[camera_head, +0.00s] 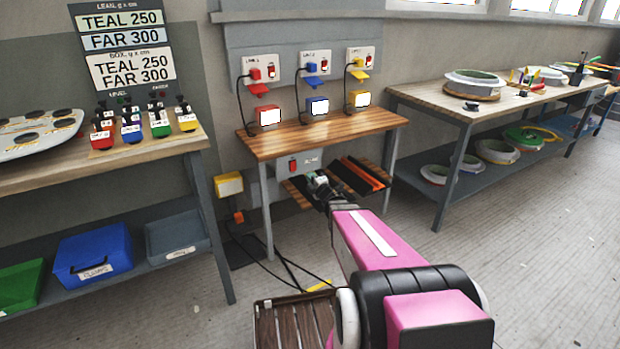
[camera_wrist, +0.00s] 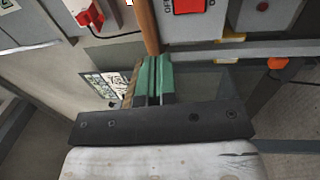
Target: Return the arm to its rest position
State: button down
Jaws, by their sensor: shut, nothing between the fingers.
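My arm, pink with black joints, reaches forward from the lower right of the head view. My gripper (camera_head: 320,184) is at its far end, small in that view, low near the front of the small wooden wall table (camera_head: 322,134). In the wrist view the green fingers of my gripper (camera_wrist: 153,76) are together with nothing between them. Whether the gripper touches anything near the table is hard to tell.
The small table carries red, blue and yellow boxes below wall switches. A shelf with dark and orange strips (camera_head: 362,176) is under it. A left bench (camera_head: 90,170) and a right bench (camera_head: 440,98) flank it. Cables (camera_head: 285,265) lie on the floor. The right floor is clear.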

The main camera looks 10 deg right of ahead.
jog(key=s+d+f+m+g+h, duration=0.3)
jog(key=s+f+m+g+h, duration=0.2)
jog(key=s+m+g+h, duration=0.65)
jog(key=s+a+m+g+y, duration=0.2)
jog(key=s+a+m+g, duration=0.1)
jog(key=s+m, duration=0.2)
jog(key=s+a+f+m+g+y, duration=0.1)
jog(key=s+a+m+g+y, duration=0.2)
jog(key=s, duration=0.6)
jog(key=shift+s+m+g, duration=0.4)
jog(key=shift+m+g, duration=0.05)
jog(key=shift+m, duration=0.6)
